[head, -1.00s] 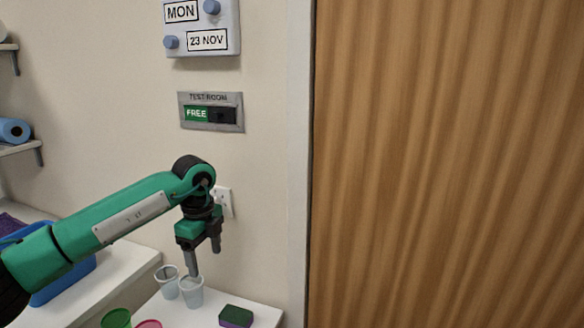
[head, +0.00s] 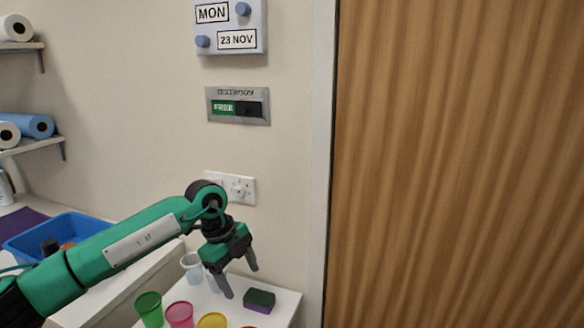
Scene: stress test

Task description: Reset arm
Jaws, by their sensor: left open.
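My left arm, green and black, comes in from the left in the head view. Its gripper (head: 241,282) is open and empty, pointing down above the white table (head: 285,308). One finger is in front of a pale clear cup (head: 212,281); I cannot tell whether they touch. Another pale cup (head: 191,266) stands just left of it, partly behind the arm. A green and purple sponge (head: 259,300) lies right of the fingers. My right gripper is not in view.
Green (head: 149,308), pink (head: 179,315) and yellow (head: 212,321) cups stand at the near edge of view. A blue bin (head: 62,232) sits on the left counter. A wall socket (head: 238,189) is behind the arm. A wooden door (head: 460,160) fills the right.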

